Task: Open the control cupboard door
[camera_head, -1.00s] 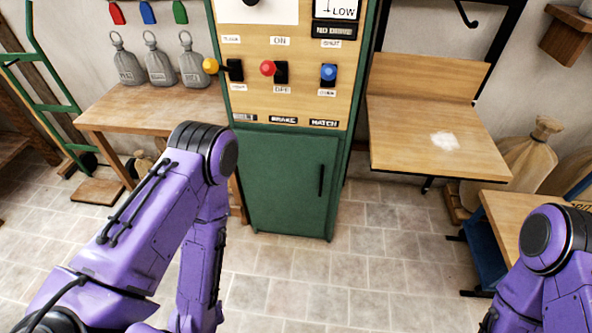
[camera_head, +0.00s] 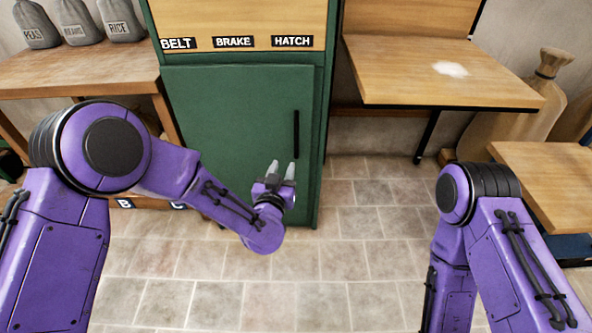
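The green control cupboard door (camera_head: 225,125) is shut, below the labels BELT, BRAKE and HATCH. Its black vertical bar handle (camera_head: 296,134) is near the door's right edge. My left gripper (camera_head: 282,172) is in front of the door's lower right part, pointing up towards the handle. Its two grey fingers are apart with nothing between them. The right fingertip appears close to the handle's lower end; I cannot tell whether it touches. My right arm (camera_head: 470,230) is at the right, and its gripper is out of view.
A wooden table (camera_head: 80,72) with grey sacks (camera_head: 79,22) stands left of the cupboard. A wall shelf (camera_head: 420,80) with white powder (camera_head: 452,69) juts out at the right. A lower wooden table (camera_head: 555,180) is at the far right. The tiled floor ahead is clear.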

